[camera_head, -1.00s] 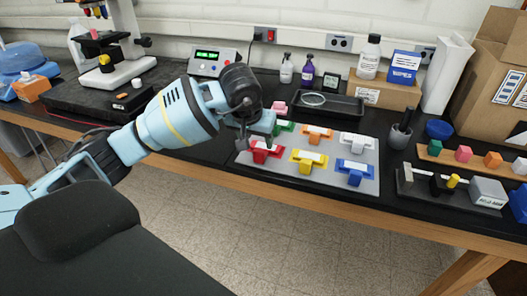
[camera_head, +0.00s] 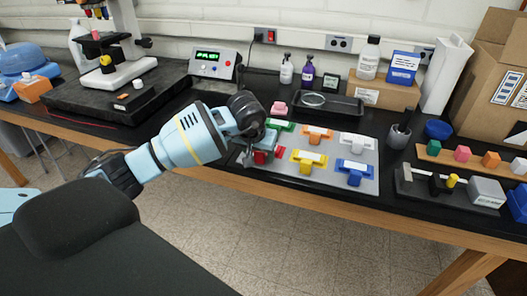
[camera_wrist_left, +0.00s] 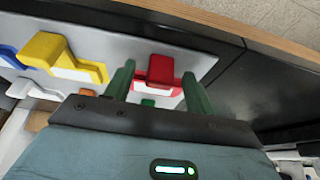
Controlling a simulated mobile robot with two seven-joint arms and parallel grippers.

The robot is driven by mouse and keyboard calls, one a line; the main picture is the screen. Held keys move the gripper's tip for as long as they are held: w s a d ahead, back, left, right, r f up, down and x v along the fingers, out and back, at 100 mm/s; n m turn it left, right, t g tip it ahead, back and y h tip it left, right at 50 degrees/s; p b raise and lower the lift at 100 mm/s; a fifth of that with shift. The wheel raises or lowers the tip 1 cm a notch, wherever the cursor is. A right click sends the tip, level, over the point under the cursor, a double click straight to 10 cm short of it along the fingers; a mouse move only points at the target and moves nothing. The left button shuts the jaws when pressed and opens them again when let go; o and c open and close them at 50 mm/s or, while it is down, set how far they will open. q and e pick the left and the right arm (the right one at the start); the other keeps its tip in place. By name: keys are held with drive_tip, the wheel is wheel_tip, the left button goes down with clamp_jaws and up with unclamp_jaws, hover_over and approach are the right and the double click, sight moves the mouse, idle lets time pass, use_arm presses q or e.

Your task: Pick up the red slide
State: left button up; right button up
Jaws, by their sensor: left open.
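The red slide (camera_head: 262,156) sits at the near left of a grey tray (camera_head: 372,184), partly hidden by my left gripper in the head view. In the left wrist view the red slide (camera_wrist_left: 160,73) shows between and just beyond the two green fingers. My left gripper (camera_wrist_left: 157,88) is open, its fingers on either side of the slide; I cannot tell if they touch it. In the head view the left gripper (camera_head: 250,158) is over the tray's left end. My right gripper is in no view.
Beside it on the tray are yellow (camera_head: 308,160), blue (camera_head: 354,171), green (camera_head: 281,126), orange (camera_head: 316,134) and white (camera_head: 355,142) pieces. A black tray (camera_head: 330,105) lies behind. The wooden table edge (camera_head: 300,198) runs along the front.

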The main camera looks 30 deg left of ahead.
use_arm(q)
drive_tip(key=shift+w+f, duration=0.1)
drive_tip(key=shift+f, duration=0.1)
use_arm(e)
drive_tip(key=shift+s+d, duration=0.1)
use_arm(q)
drive_tip(key=c, duration=1)
drive_tip(key=shift+c, duration=0.3)
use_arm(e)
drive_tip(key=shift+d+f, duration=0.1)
use_arm(q)
drive_tip(key=shift+r, duration=0.2)
